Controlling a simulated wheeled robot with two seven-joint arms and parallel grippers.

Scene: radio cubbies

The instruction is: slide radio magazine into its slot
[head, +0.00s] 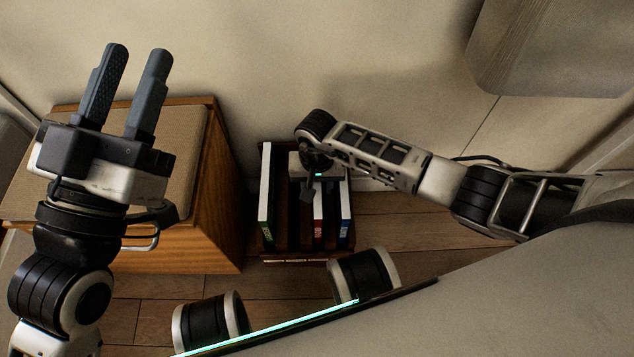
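A dark wooden rack with upright slots (297,258) stands on the floor at the centre. A white-edged magazine with green on its spine (265,200) stands at its left side. A red-marked magazine (318,225) and a blue-marked one (345,215) stand at the right side, with dark gaps between. Which one is the radio magazine I cannot tell. My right gripper (307,190) points down over the rack, just left of the red-marked magazine. Its fingers are mostly hidden, so its grip does not show. My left gripper (139,53) is open and empty, raised at the left.
A wooden cabinet (222,190) with a woven top (180,150) stands left of the rack, below my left gripper. The wall (270,60) rises close behind. A grey panel-like object (550,45) is at the upper right. Bare wooden floor (410,225) lies right of the rack.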

